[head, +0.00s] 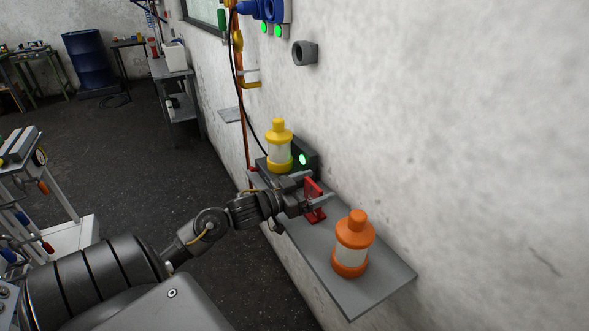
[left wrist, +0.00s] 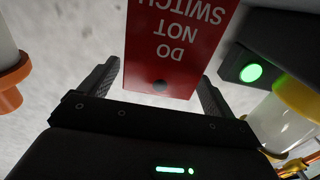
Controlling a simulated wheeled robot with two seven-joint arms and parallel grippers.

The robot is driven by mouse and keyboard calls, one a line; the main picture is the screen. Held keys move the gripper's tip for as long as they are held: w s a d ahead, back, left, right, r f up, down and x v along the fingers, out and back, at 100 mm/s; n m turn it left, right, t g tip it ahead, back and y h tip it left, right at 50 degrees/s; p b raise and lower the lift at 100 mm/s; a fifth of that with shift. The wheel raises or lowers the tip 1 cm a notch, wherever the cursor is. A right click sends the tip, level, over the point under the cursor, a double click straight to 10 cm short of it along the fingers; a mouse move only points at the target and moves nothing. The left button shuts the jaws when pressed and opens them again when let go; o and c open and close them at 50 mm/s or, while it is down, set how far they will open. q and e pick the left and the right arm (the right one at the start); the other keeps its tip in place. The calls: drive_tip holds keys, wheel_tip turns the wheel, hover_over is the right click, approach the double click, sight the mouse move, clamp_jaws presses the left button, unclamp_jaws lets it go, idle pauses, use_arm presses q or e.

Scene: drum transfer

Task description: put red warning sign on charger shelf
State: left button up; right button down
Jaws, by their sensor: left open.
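The red warning sign (head: 313,188) stands upright on the grey charger shelf (head: 371,284) on the wall, between the yellow-capped and orange-capped jars. In the left wrist view the sign (left wrist: 172,50) shows upside-down white text reading "DO NOT SWITCH". My left gripper (head: 317,192) is open, with one finger on each side of the sign. In the left wrist view the fingers (left wrist: 160,88) flank its lower part, with a gap visible at the left finger. The dark charger (head: 304,154) with a green light sits at the shelf's far end. My right gripper is not in view.
The orange jar (head: 351,246) stands at the near part of the shelf, and the yellow jar (head: 279,149) at the far end by the charger. A black cable (head: 239,105) runs down the wall. The shelf's near corner is bare.

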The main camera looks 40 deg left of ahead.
use_arm(q)
drive_tip(key=b+v, duration=0.1)
drive_tip(key=v, duration=0.9)
drive_tip(key=shift+s, duration=0.25)
